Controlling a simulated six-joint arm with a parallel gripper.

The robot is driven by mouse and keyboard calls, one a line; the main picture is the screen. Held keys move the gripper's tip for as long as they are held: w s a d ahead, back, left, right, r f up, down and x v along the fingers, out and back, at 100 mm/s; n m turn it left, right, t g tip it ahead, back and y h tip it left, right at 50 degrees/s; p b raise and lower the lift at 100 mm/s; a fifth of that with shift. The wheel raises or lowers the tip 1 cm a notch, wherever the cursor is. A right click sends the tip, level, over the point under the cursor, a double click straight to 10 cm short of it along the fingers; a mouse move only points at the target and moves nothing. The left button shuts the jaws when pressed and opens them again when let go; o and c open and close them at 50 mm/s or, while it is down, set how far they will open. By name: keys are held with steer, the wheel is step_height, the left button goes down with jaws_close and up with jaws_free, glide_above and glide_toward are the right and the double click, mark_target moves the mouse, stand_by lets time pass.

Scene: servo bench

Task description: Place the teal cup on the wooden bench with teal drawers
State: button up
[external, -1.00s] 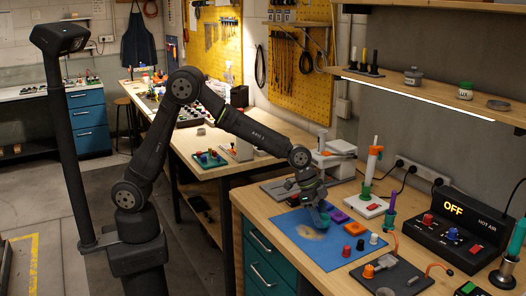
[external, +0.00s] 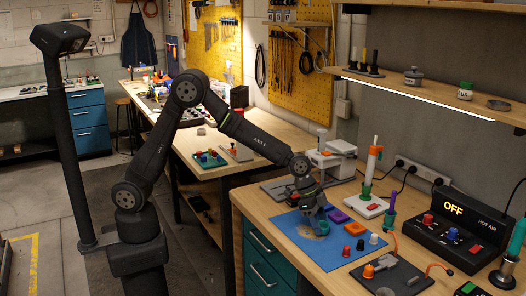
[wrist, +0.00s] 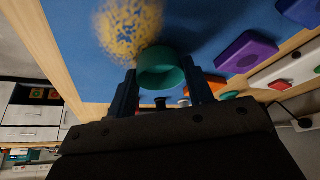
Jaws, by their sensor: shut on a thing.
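The teal cup (wrist: 161,68) sits between the two fingers of my gripper (wrist: 160,80) in the wrist view. My gripper (external: 317,220) is shut on it. In the external view the cup (external: 322,229) is partly hidden by the fingers, low over the blue mat (external: 290,222). I cannot tell whether it touches the mat. The mat lies on the wooden bench (external: 248,199) with teal drawers (external: 268,268).
A purple block (external: 339,215) and an orange block (external: 354,228) lie right of the cup. Red (external: 347,251), black (external: 360,244) and white (external: 374,238) knobs stand in front. A hot air station (external: 460,235) is at the right. The mat's left part is free.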

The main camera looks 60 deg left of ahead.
steer(key=shift+f, duration=0.3)
steer(key=o, duration=1.1)
steer(key=shift+r, duration=0.1)
steer(key=v, duration=1.7)
steer(key=shift+s, duration=0.15)
steer(key=x, duration=1.7)
